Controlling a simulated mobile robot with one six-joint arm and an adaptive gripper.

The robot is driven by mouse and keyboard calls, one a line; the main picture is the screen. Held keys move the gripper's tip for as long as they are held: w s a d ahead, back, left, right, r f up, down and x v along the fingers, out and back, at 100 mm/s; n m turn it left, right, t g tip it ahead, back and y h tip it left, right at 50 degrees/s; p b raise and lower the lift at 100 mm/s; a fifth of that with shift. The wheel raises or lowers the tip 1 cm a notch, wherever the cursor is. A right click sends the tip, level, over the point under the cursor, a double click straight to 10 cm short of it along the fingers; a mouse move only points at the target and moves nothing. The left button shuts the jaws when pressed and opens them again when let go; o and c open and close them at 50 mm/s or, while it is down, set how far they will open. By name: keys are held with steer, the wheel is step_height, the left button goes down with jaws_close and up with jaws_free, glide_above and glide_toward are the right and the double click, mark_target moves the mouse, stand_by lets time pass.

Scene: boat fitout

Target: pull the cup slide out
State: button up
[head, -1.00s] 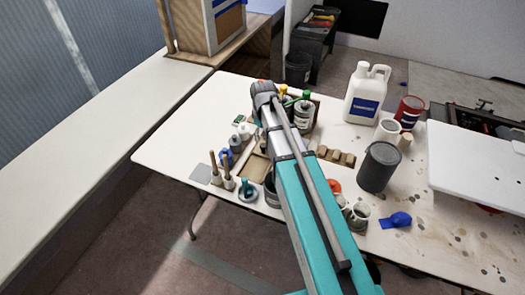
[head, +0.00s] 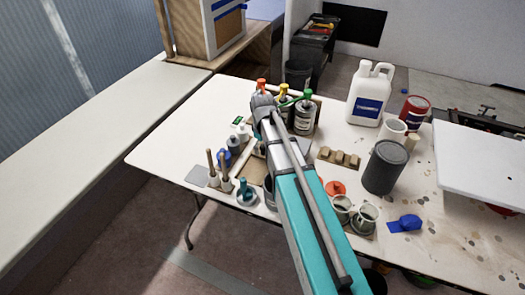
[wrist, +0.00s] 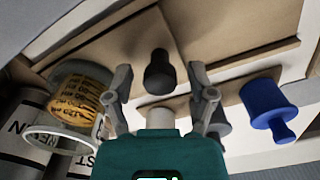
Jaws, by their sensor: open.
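In the wrist view, my gripper (wrist: 161,98) is open, with one finger on each side of a dark knob (wrist: 160,72). The knob stands out from a tan wooden board (wrist: 235,55); I cannot tell whether the fingers touch it. Which part is the cup slide is not clear; this knob may be its pull. A clear cup (wrist: 62,140) with a yellow lettered thing inside is left of the gripper.
A blue knobbed piece (wrist: 268,108) and a grey one are close right of the gripper. Labelled bottles (wrist: 25,120) crowd the left. On the table, a white jug (head: 369,95), a dark can (head: 384,167) and mugs (head: 364,216) stand right of my arm. The table's left end (head: 185,125) is clear.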

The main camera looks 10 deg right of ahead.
steer(key=shift+f, duration=0.1)
steer(key=shift+c, duration=0.2)
jaws_close()
